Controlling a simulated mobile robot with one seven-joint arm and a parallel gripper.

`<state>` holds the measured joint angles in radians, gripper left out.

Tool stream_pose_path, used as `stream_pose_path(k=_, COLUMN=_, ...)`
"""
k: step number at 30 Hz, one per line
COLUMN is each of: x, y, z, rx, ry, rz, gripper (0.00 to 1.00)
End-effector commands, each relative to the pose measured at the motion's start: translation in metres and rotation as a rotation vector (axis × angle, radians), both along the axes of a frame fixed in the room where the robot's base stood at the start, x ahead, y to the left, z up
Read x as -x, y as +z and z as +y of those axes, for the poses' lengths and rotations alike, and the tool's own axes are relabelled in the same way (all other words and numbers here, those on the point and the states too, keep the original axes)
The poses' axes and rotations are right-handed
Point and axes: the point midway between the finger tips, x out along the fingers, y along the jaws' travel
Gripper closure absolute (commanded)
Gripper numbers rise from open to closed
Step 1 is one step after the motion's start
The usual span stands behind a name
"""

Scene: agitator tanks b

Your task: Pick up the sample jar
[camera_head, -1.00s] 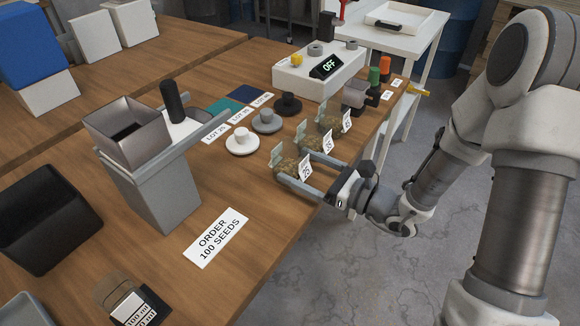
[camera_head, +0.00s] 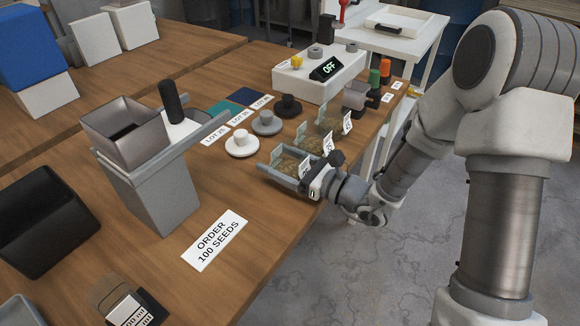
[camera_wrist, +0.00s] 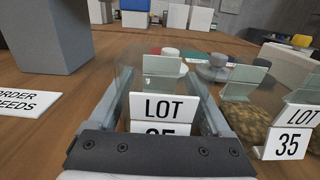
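Several small clear containers with brown seeds stand along the table's right edge, and the frames do not show which is named the sample jar. My gripper (camera_head: 270,160) is at the nearest seed container (camera_head: 288,163), with one finger along each side; in the wrist view this container's white LOT label (camera_wrist: 163,107) sits between the fingers, its number partly covered. The fingers are spread apart around the container; I cannot tell whether they touch it. A clear round-topped vessel with an ml label (camera_head: 127,312) is at the lower left.
A second seed container (camera_head: 308,142) stands close behind; its LOT 35 label (camera_wrist: 287,146) shows in the wrist view. White, grey and black knobbed weights (camera_head: 241,145) stand to the left. A metal hopper (camera_head: 152,190) is left of centre. An ORDER 100 SEEDS card (camera_head: 215,240) lies in front.

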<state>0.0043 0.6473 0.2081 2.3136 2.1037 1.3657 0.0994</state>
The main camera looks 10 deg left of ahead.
Motion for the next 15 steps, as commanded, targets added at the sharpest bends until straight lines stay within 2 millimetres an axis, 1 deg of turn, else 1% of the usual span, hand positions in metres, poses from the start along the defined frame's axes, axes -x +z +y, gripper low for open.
stream_pose_path(k=1, x=0.0, y=-0.0002, z=-0.0001, rx=0.0, ry=0.0, rz=0.0, gripper=0.43)
stream_pose_path(k=5, x=0.0001, y=-0.0002, z=-0.0002, rx=0.001, ry=0.0, rz=0.0, gripper=0.67)
stream_pose_path(k=6, x=0.0001, y=-0.0002, z=-0.0002, rx=0.001, ry=0.0, rz=0.0, gripper=0.74)
stream_pose_path(k=7, x=0.0001, y=-0.0003, z=-0.0002, rx=0.001, ry=0.0, rz=0.0, gripper=0.79)
stream_pose_path(k=8, x=0.0001, y=0.0001, z=-0.0002, rx=0.0, ry=0.0, rz=0.0, gripper=0.82)
stream_pose_path(k=15, x=0.0001, y=0.0005, z=-0.0002, rx=0.0, ry=0.0, rz=-0.001, gripper=0.82)
